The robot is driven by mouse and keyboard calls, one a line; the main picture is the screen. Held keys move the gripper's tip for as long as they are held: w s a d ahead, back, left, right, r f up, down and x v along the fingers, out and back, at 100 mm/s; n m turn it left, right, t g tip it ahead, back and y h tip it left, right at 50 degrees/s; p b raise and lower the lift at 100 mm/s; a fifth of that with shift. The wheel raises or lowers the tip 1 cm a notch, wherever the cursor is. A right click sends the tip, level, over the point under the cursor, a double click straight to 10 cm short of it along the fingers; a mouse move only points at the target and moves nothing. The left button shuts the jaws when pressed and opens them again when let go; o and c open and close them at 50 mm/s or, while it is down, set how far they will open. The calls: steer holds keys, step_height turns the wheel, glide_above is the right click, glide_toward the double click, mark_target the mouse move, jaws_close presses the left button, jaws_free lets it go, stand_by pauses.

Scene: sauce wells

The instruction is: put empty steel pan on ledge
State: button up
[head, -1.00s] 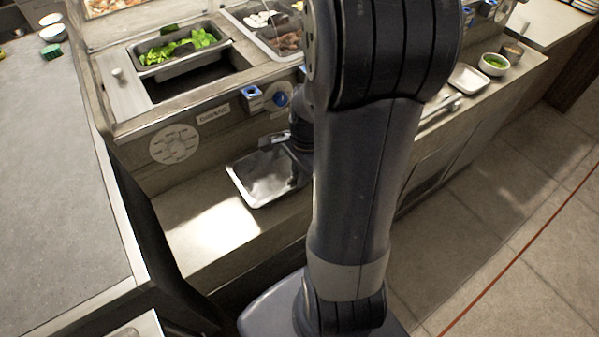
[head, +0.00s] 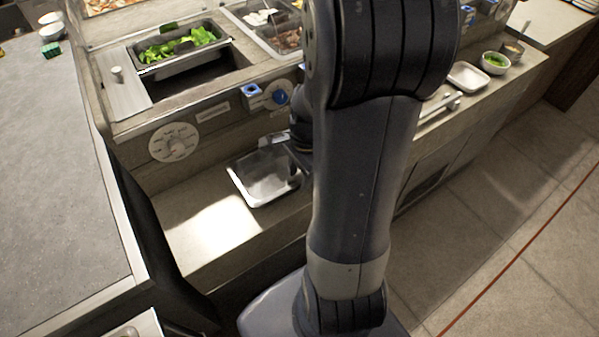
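The empty steel pan (head: 262,187) is on or just above the ledge (head: 190,228), in front of the well counter. It looks shiny and roughly level. My gripper (head: 287,150) is at the pan's back right rim, partly behind my arm. My arm hides most of the gripper and the pan's right end. I cannot tell whether the fingers are closed on the rim, nor whether the pan's base touches the ledge.
Behind the ledge, a pan of green leaves (head: 182,54) sits in a well with a dark gap in front. A white tray (head: 468,76) and a bowl (head: 494,63) stand right. The ledge's left part is clear.

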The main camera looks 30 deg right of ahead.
step_height(320, 180, up, 11)
steer(key=d, duration=0.1)
steer(key=shift+d+f+p, duration=0.15)
steer(key=shift+p, duration=0.25)
steer(key=shift+f, duration=0.1)
steer(key=f, duration=0.3)
steer(key=a+f, duration=0.1)
steer(key=f, duration=0.6)
steer(key=shift+a+f+b, duration=0.15)
steer(key=shift+f+b, duration=0.2)
steer(key=shift+b, duration=0.05)
steer(key=shift+r, duration=0.45)
